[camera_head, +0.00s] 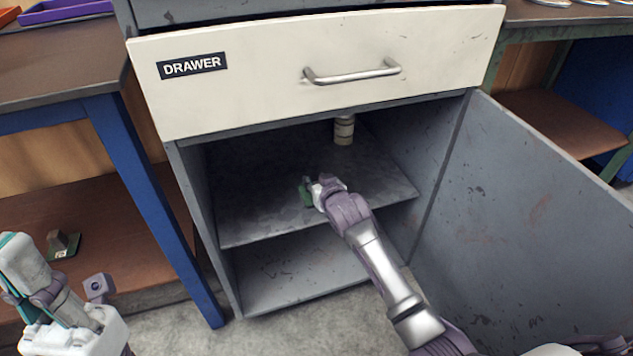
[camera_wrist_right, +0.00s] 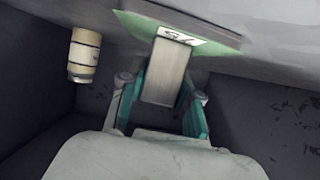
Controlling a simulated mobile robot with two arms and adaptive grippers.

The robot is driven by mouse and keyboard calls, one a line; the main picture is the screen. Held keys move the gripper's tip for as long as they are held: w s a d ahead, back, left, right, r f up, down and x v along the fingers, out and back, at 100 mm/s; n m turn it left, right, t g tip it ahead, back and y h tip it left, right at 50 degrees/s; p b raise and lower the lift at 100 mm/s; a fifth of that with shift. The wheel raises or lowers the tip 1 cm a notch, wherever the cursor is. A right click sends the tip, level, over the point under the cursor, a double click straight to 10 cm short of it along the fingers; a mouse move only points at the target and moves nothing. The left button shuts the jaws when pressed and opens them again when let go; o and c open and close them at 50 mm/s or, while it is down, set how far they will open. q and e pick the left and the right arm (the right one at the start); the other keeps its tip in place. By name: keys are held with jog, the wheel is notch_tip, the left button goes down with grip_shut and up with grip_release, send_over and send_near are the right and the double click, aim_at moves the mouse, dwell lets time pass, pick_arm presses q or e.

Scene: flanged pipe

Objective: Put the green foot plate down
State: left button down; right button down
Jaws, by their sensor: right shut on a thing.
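The green foot plate (camera_wrist_right: 140,28) is a flat green plate with a grey upright block (camera_wrist_right: 165,75) and a white label on it. My right gripper (camera_wrist_right: 163,108) is shut on the grey block, with a teal finger on each side. In the head view my right gripper (camera_head: 316,190) reaches into the open cabinet, above its upper shelf (camera_head: 260,217). The plate's green edge (camera_head: 305,193) shows just beyond it, mostly hidden. I cannot tell whether the plate touches the shelf. My left gripper (camera_head: 20,262) is at the left edge, its fingers unclear.
A cream-coloured cylinder (camera_head: 344,131) stands at the back of the upper shelf; it also shows in the wrist view (camera_wrist_right: 84,55). The cabinet door (camera_head: 520,220) is open on the right. The drawer (camera_head: 320,70) above is shut. Another green plate with a block (camera_head: 64,246) lies on the left bench's lower shelf.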

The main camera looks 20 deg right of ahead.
jog(key=c, duration=0.8)
grip_release()
